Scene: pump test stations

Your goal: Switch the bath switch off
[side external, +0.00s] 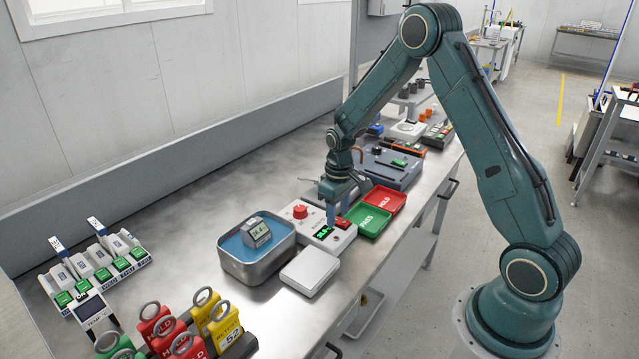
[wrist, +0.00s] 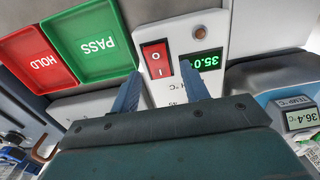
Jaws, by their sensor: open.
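The bath switch (wrist: 156,59) is a red rocker marked O and I on a white control box (wrist: 209,24). In the side view the red switch (side external: 343,223) is partly behind my gripper. I cannot tell which half is pressed. A green display (wrist: 207,63) beside it reads about 35.0. My gripper (wrist: 160,88) is open and empty, its two blue fingers apart, pointing at the box near the switch's lower end. In the side view my gripper (side external: 332,208) is low over the box; contact is unclear. The metal water bath (side external: 258,267) stands left of the box.
A green PASS tray (side external: 369,220) and red HOLD tray (side external: 386,199) lie right of the box. A white lidded box (side external: 310,271) stands in front.

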